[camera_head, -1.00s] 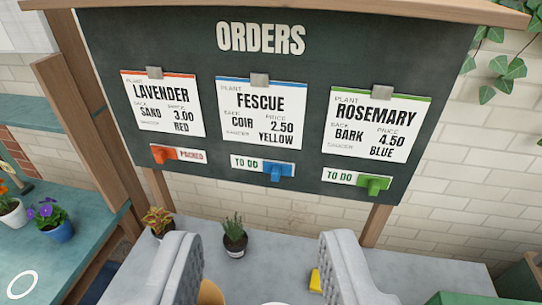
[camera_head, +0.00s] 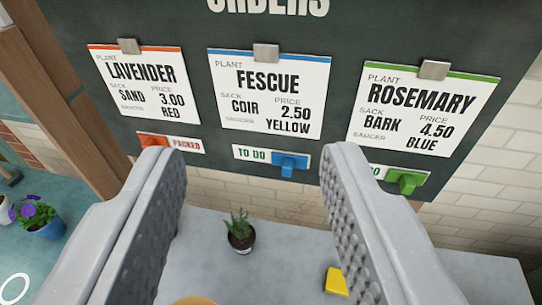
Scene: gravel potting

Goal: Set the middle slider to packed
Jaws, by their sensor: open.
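The middle slider is a blue knob (camera_head: 290,163) at the right end of its track (camera_head: 250,154), with TO DO showing to its left. It sits below the Fescue card (camera_head: 268,95) on the dark orders board (camera_head: 195,25). The orange left slider (camera_head: 153,141) is at the left end with PACKED showing. The green right slider (camera_head: 407,180) is at the right end, its label partly hidden by my right finger. My gripper (camera_head: 250,165) is open and empty, its fingers spread to either side below the board, with the blue knob between them in the picture, apart from both.
A small potted plant (camera_head: 239,232) and a yellow object (camera_head: 335,282) are on the grey surface (camera_head: 285,235) below the board. A blue pot with purple flowers (camera_head: 42,222) stands on the teal table at left. The space between my fingers is clear.

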